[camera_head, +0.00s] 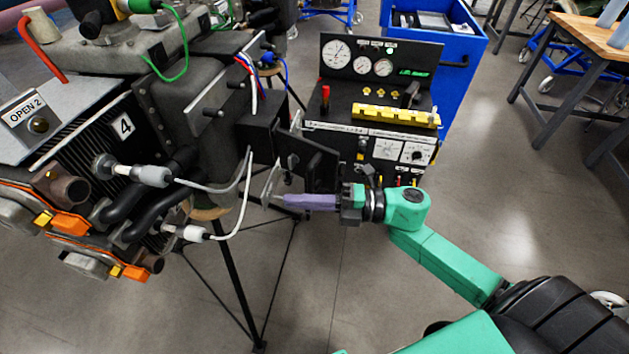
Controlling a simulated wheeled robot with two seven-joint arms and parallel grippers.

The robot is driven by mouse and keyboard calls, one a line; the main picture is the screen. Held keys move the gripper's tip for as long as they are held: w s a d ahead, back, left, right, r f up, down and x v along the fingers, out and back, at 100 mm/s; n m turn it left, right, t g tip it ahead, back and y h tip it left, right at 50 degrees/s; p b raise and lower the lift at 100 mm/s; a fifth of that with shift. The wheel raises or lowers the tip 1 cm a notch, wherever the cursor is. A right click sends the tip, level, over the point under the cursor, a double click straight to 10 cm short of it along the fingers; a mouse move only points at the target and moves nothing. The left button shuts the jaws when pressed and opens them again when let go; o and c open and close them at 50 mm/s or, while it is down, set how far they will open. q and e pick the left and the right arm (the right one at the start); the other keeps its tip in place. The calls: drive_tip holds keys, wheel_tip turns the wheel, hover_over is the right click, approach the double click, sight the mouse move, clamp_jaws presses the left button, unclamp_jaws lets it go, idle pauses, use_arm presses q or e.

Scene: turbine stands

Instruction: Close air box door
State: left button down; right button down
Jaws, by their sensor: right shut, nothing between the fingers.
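The air box (260,138) is a dark box on the right side of the turbine engine (205,100). A black door panel (308,160) stands out to the right from it and looks open. My left gripper is not in view.
A black gauge panel (372,70) with dials and a yellow strip stands behind the door. A blue cabinet (462,60) is behind it, and a wooden workbench (590,33) is at upper right. Stand legs (236,285) are below the engine. The right floor is mostly clear.

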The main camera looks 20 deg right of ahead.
drive_tip(key=d, duration=0.1)
drive_tip(key=w+d, duration=0.1)
drive_tip(key=d+p, duration=0.1)
drive_tip(key=d, duration=0.1)
drive_tip(key=shift+w, duration=0.4)
